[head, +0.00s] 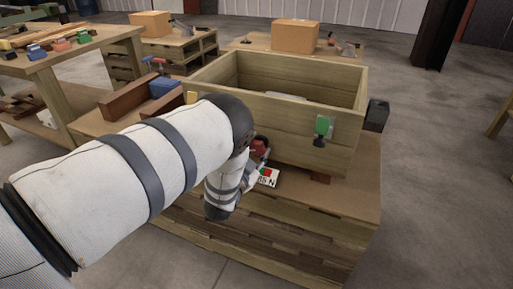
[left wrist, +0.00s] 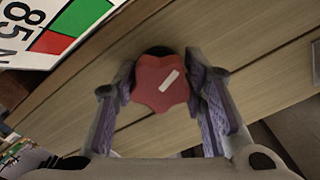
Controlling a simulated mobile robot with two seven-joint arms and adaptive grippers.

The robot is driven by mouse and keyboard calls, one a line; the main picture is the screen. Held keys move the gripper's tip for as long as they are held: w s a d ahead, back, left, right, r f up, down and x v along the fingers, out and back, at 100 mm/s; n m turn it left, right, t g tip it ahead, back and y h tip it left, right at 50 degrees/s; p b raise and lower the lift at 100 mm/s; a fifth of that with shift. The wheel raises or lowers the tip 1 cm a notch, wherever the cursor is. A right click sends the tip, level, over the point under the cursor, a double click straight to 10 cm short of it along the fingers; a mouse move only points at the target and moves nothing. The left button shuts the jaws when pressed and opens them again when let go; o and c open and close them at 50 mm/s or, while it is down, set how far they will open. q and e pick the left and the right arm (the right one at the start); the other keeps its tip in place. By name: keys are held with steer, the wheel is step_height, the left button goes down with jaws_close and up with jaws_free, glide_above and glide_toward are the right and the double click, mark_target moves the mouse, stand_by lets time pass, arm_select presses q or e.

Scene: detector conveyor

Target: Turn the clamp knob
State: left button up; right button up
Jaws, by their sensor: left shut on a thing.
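The red clamp knob (left wrist: 160,83) has a lobed rim and a pale line mark that slants up to the right. In the left wrist view it sits between the two fingers of my left gripper (left wrist: 163,88), which is shut on it. In the head view the knob (head: 259,146) shows in part low on the front of the wooden box, and my left gripper (head: 254,165) is mostly hidden by my own white arm. My right gripper is in neither view.
A wooden box (head: 300,108) stands on a workbench (head: 345,195). A sign with red and green fields (head: 267,177) is beside the knob, and it also shows in the left wrist view (left wrist: 50,30). A green-topped part (head: 322,127) is on the box front. Bare floor lies to the right.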

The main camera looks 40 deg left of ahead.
arm_select(q)
steer(key=shift+m, duration=0.9)
steer(key=o, duration=1.2)
steer(key=v, duration=1.2)
